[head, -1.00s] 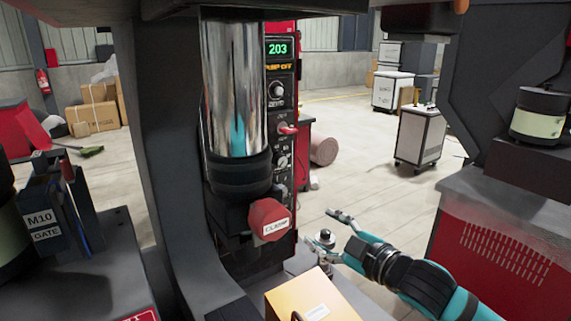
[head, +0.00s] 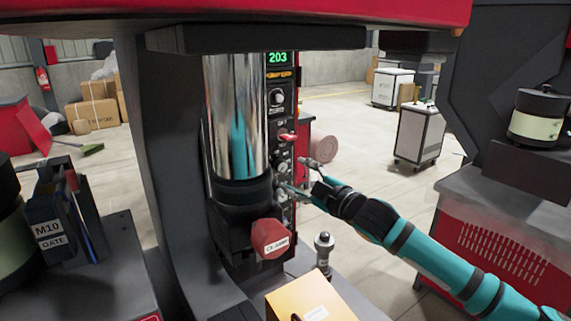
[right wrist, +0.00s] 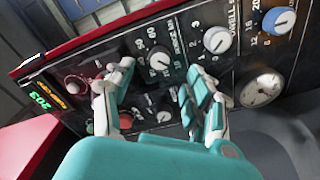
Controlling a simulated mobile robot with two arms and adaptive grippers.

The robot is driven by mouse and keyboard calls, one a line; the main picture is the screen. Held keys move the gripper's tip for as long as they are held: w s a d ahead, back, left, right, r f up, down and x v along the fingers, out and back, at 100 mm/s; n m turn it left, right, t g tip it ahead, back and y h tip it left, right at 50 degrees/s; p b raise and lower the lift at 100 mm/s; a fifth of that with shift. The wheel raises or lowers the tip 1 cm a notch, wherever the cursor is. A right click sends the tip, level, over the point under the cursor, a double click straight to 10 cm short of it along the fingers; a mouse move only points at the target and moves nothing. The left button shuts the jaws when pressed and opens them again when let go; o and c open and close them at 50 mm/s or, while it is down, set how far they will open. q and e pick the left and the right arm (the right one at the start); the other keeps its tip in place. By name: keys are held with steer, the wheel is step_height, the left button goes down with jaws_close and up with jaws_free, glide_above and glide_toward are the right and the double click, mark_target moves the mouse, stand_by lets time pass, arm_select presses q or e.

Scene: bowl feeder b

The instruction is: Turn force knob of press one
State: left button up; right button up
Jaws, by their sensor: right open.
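Press one's dark control panel (head: 281,150) shows in the head view beside a chrome cylinder, with a green display reading 203 (head: 278,58). My right gripper (head: 297,175) is open and empty at the panel's lower knobs. In the right wrist view my gripper's fingers (right wrist: 158,82) are spread in front of the panel. A pale knob (right wrist: 160,60) shows in the gap between them. Another pale knob (right wrist: 217,40) and a blue knob (right wrist: 279,20) lie to the right. Contact cannot be made out. I cannot read which knob is labelled force. My left gripper is out of view.
A red clamp knob (head: 270,238) juts out below the cylinder. A small metal post (head: 323,248) and a yellow box (head: 309,300) stand below my right arm. A round gauge (right wrist: 262,88) is on the panel. A white cabinet (head: 420,135) stands on open floor behind.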

mark_target(283, 168)
steer(key=p+x, duration=0.1)
steer(key=x, duration=0.4)
steer(key=shift+w+a, duration=0.15)
steer(key=shift+w, duration=0.05)
steer(key=shift+c, duration=0.4)
jaws_close()
